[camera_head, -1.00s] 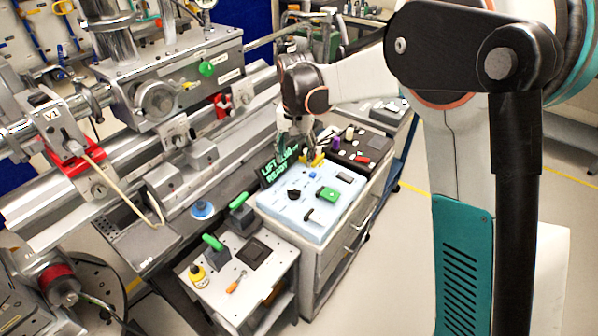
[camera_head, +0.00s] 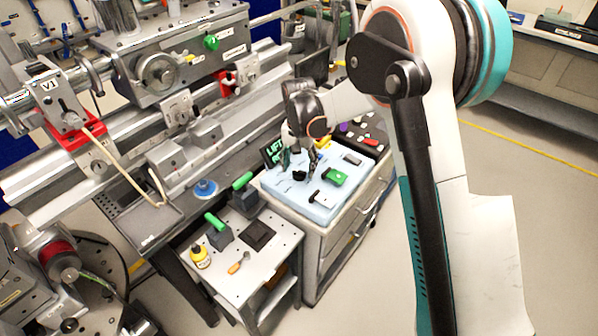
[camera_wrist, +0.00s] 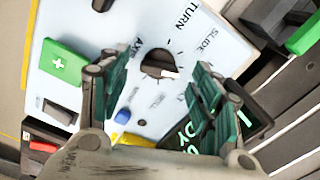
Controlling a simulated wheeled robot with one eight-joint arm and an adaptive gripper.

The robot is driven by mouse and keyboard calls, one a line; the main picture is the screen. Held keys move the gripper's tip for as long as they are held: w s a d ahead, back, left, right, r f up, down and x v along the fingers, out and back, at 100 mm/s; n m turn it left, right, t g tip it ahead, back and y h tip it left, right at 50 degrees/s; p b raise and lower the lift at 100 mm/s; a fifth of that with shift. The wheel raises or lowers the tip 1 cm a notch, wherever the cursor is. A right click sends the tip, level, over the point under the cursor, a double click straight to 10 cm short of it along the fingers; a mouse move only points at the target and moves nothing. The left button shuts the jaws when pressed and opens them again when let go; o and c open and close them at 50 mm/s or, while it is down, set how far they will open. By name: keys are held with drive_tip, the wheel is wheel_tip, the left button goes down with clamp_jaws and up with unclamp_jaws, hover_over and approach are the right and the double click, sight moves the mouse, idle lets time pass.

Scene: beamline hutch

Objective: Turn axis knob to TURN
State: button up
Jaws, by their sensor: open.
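The axis knob (camera_wrist: 155,62) is a dark round knob with a white pointer mark, on a light blue control panel (camera_wrist: 75,20). In the wrist view the white mark faces right and slightly down. The word TURN (camera_wrist: 187,15) is printed above right of the knob, and SLIDE (camera_wrist: 208,40) is printed to the right. My gripper (camera_wrist: 162,66) is open, with one finger on each side of the knob; I cannot tell whether they touch it. In the head view my gripper (camera_head: 307,160) is low over the panel (camera_head: 318,210) and partly hides the knob area.
A green block with a white cross (camera_wrist: 60,65) and a blue button (camera_wrist: 123,116) are on the panel. A dark screen with green text (camera_head: 275,152) stands at its back left edge. A low cart (camera_head: 262,262) with green-handled blocks is front left. Beamline rails lie behind.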

drive_tip(key=shift+f, duration=0.9)
drive_tip(key=c, duration=1.1)
drive_tip(key=shift+o, duration=0.2)
